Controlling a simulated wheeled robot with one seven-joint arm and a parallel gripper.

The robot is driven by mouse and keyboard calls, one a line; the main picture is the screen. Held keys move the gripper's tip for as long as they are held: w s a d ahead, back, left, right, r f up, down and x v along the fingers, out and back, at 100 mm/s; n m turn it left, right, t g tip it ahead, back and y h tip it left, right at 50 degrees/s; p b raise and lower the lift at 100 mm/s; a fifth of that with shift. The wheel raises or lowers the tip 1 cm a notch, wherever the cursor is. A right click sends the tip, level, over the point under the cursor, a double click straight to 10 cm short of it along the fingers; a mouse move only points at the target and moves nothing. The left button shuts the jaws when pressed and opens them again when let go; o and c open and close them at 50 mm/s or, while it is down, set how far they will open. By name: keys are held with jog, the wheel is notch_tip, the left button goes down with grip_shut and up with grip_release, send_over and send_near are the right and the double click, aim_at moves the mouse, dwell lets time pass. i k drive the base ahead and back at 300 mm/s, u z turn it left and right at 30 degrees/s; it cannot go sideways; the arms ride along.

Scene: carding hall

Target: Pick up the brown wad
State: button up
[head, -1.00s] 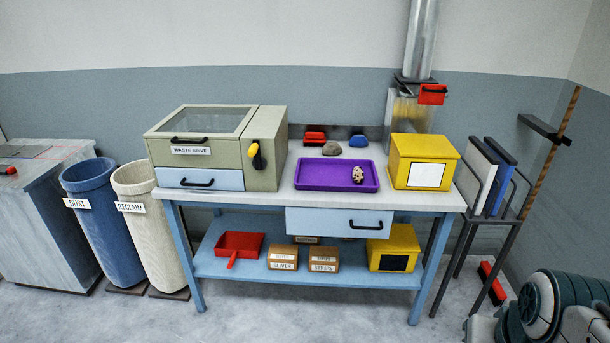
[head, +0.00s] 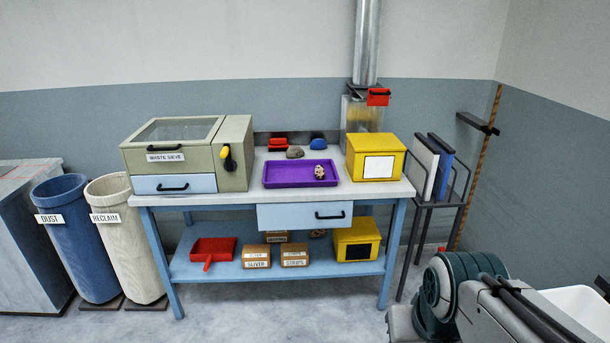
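A greyish-brown wad (head: 295,152) lies on the bench top just behind the purple tray (head: 272,184). A cream wad with dark specks (head: 320,172) lies in the tray, toward its right side. A small brownish lump (head: 317,233) shows on the lower shelf behind the boxes, partly hidden and too small to make out. My gripper is not in view; only part of my folded arm shows at the lower right, apart from the bench.
The waste sieve (head: 168,157) fills the bench's left end, and a yellow box (head: 376,141) its right. Red and blue items (head: 318,144) stand at the back. A rack with panels (head: 428,205) stands right of the bench. Dust (head: 72,250) and reclaim (head: 122,250) bins stand left. The floor in front is clear.

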aim_at(319, 170)
jog(key=u, duration=0.25)
jog(key=k, duration=0.5)
jog(key=u, duration=0.55)
jog(key=i, duration=0.65)
jog(key=u, duration=0.35)
jog(key=i, duration=1.4)
jog(key=z, duration=1.3)
jog(key=i, duration=0.75)
jog(key=z, duration=0.75)
